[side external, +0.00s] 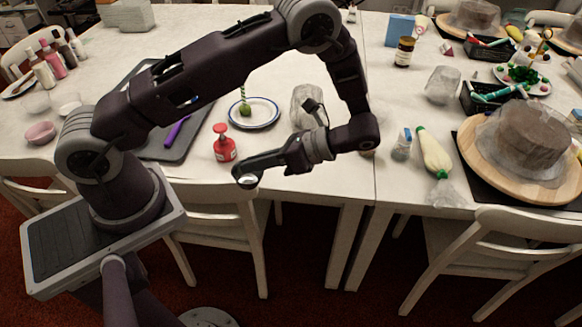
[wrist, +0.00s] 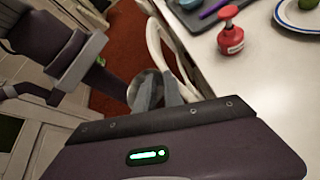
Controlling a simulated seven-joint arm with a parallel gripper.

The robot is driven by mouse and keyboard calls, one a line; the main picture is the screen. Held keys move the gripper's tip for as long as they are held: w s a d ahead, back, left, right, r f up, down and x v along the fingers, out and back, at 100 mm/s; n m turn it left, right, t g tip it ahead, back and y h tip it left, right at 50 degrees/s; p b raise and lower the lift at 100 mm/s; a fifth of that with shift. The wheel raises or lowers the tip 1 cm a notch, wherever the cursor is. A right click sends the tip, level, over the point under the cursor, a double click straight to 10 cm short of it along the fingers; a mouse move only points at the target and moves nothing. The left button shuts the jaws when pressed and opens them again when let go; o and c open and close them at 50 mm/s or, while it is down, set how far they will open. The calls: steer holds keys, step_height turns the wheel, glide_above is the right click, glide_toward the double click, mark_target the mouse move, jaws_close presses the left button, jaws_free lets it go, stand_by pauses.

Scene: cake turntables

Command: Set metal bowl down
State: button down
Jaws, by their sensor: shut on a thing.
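My gripper (side external: 258,169) is shut on the small metal bowl (side external: 248,181), at the end of my arm, which reaches back to the left. The bowl is held in the air just off the front edge of the white table (side external: 310,178), above a white chair. In the wrist view, my gripper's fingers (wrist: 158,90) point away from the camera, and part of the metal bowl (wrist: 134,86) shows beside the left finger. The fingers hide the rest of it there. The bowl's contents cannot be made out.
A red pump bottle (side external: 224,146) stands near the table's front edge, close to the bowl. Behind it are a blue-rimmed plate (side external: 268,116) and a dark tray (side external: 178,151) with a purple tool. A white chair (side external: 215,208) stands below. Bare tabletop lies around the pump bottle.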

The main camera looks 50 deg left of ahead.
steer(key=w+a+r+m+t+y, duration=0.1)
steer(key=w+a+r+m+t, duration=0.25)
steer(key=w+m+t, duration=0.4)
steer(key=w+a+r+m+t+y, duration=0.2)
steer(key=w+r+m+t, duration=0.2)
steer(key=w+m+t, duration=0.4)
steer(key=shift+n+g, duration=0.65)
steer(key=shift+n, duration=0.1)
steer(key=f, duration=1.4)
steer(key=w+f, duration=0.1)
steer(key=f, duration=0.6)
steer(key=shift+d, duration=0.15)
steer(key=c, duration=1.4)
jaws_free()
steer(key=shift+c, duration=0.2)
